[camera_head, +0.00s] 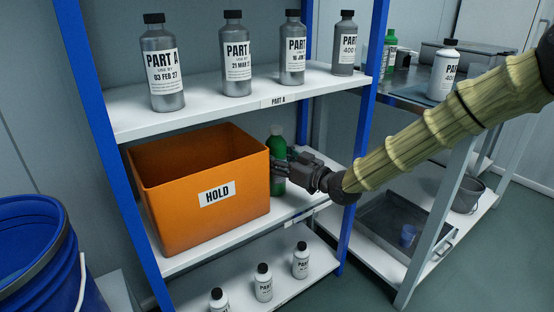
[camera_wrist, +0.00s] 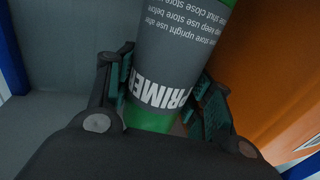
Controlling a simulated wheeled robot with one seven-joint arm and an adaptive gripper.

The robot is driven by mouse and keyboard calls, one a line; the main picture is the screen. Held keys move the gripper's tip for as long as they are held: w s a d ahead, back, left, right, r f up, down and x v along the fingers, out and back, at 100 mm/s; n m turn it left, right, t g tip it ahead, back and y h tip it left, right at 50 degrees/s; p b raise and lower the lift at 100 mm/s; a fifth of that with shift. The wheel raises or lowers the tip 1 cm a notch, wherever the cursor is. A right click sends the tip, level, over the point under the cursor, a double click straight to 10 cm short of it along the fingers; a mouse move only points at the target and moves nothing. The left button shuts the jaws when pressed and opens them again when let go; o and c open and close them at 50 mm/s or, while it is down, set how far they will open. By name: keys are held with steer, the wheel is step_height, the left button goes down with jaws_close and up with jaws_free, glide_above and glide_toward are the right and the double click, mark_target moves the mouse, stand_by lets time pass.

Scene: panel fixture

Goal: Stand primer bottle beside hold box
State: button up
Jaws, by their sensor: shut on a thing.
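The primer bottle (camera_wrist: 165,60) fills the middle of the wrist view, grey-labelled with green ends and the word PRIMER upside down. In the head view the green bottle (camera_head: 277,148) is upright on the middle shelf, right of the orange hold box (camera_head: 215,225). My gripper (camera_head: 284,170) reaches in from the right and is shut around the bottle, one finger on each side in the wrist view. The hold box also shows at the right of the wrist view (camera_wrist: 275,80), a little apart from the bottle there. The bottle's base is partly hidden, so I cannot tell whether it touches the shelf.
Several grey PART A bottles (camera_head: 237,68) stand on the upper shelf (camera_head: 200,115). Small white bottles (camera_head: 263,283) stand on the lower shelf. A blue bucket (camera_head: 35,250) is at left, and a metal bench (camera_head: 400,97) at right.

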steer(key=o, duration=1.2)
steer(key=shift+f, duration=0.1)
steer(key=shift+o, duration=0.2)
steer(key=shift+r, duration=0.2)
steer(key=p+v, duration=0.4)
steer(key=v, duration=0.8)
steer(key=s+d+f+m+g+h, duration=0.1)
steer(key=s+f+m+g+h, duration=0.15)
steer(key=s+f, duration=0.6)
steer(key=s+d+f+m+g+h, duration=0.1)
steer(key=s+f+m+h, duration=0.15)
steer(key=f, duration=1.05)
steer(key=s+d+f+m+g+h, duration=0.25)
steer(key=s+f, duration=0.35)
steer(key=f, duration=0.5)
steer(key=s+d+f+m+g+h, duration=0.1)
steer(key=s+d+f+g+h, duration=0.1)
steer(key=s, duration=0.7)
steer(key=s+d+f+m+g+h, duration=0.1)
steer(key=s+d+f, duration=0.3)
steer(key=s, duration=0.5)
steer(key=s+d+f+m+g+h, duration=0.1)
steer(key=s+d+f+g+h, duration=0.1)
steer(key=s+f, duration=0.4)
steer(key=s+d+h, duration=0.1)
steer(key=s+d, duration=0.1)
steer(key=s, duration=0.1)
steer(key=shift+f+g, duration=0.3)
steer(key=shift+f, duration=0.05)
